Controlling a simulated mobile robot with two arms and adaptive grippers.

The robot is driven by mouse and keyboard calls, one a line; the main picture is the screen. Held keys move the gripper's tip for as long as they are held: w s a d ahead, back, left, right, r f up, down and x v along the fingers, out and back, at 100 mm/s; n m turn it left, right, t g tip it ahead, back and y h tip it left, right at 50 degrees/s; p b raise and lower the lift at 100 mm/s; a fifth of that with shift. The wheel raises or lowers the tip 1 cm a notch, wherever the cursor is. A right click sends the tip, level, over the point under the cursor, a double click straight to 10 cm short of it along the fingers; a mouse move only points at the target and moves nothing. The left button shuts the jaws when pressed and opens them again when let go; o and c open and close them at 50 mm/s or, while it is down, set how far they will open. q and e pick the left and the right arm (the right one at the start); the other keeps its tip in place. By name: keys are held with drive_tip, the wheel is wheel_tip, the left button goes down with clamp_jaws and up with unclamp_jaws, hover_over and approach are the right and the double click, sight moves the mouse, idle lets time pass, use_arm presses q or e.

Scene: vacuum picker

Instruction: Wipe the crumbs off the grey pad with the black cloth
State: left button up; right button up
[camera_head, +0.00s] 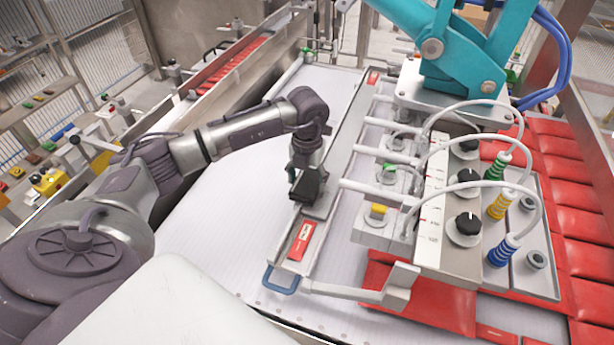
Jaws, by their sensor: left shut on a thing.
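My left gripper (303,181) points down over the long narrow grey plate in the middle of the view. It is shut on a dark, blocky thing that looks like the black cloth (310,189); gripper and cloth are hard to tell apart. The grey pad (326,203) shows as a flat grey area on the plate beside and below the cloth. The cloth is at or just above the pad; I cannot tell whether they touch. No crumbs can be made out at this size. My right gripper is not in view.
The picker head with white hoses, knobs (467,224) and several suction arms stands close right. The white conveyor (225,215) is clear left of the plate.

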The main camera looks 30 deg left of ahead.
use_arm(q)
drive_tip(key=shift+f+b, duration=0.8)
drive_tip(key=shift+f, duration=0.15)
idle(0.6)
